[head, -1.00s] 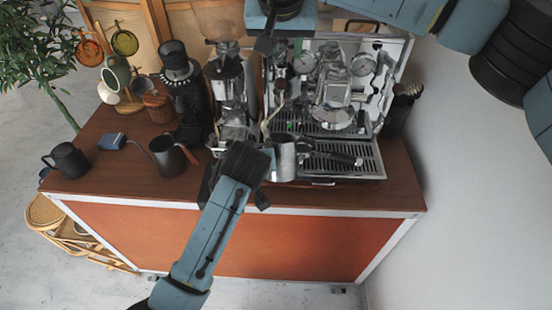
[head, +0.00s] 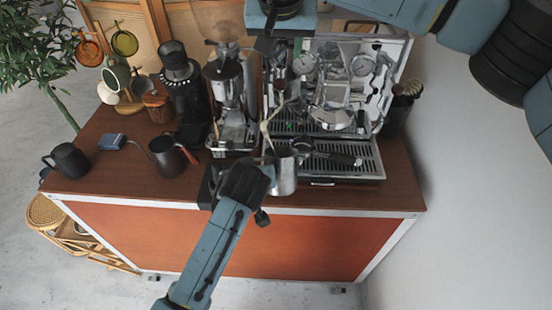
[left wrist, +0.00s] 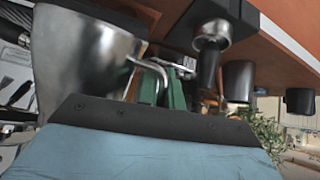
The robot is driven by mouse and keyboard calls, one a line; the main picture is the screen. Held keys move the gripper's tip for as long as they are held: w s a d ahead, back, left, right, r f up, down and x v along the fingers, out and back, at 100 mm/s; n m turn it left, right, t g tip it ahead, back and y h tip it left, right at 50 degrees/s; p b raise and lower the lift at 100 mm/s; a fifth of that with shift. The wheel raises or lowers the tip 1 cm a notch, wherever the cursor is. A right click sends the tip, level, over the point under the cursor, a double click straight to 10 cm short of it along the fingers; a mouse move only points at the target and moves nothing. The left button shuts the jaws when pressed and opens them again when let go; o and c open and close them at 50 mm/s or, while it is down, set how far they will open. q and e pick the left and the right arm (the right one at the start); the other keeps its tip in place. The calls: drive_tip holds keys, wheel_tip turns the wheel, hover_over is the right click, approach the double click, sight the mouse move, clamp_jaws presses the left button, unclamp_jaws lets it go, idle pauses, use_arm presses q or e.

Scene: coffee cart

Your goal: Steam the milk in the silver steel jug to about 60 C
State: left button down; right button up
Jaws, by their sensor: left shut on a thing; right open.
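The silver steel jug (head: 284,176) is at the front edge of the coffee machine, in front of the drip tray. My left gripper (head: 262,178) is shut on it from the left side. The jug also fills the upper left of the left wrist view (left wrist: 85,52), with its bent handle (left wrist: 150,76) at its right. The thin steam wand (head: 265,128) slants down toward the jug's back rim; I cannot tell whether its tip is inside. The milk is not clearly visible. My right gripper (head: 268,38) is open and empty above the machine's left back.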

use_arm(q)
drive_tip(key=s+f, duration=0.4)
drive_tip(key=s, duration=0.1)
drive_tip(key=shift+s+f, duration=0.15)
drive_tip(key=shift+f, duration=0.2)
idle(0.6)
drive_tip(key=shift+d, duration=0.1)
use_arm(e)
drive_tip(key=shift+r+p, duration=1.1)
drive_tip(key=shift+r, duration=0.05)
use_arm(q)
drive_tip(key=s+r+p, duration=0.2)
drive_tip(key=s, duration=0.5)
drive_tip(key=shift+s+p, duration=0.2)
drive_tip(key=shift+p, duration=0.2)
use_arm(e)
drive_tip(key=shift+r, duration=1.4)
use_arm(q)
drive_tip(key=shift+d, duration=0.1)
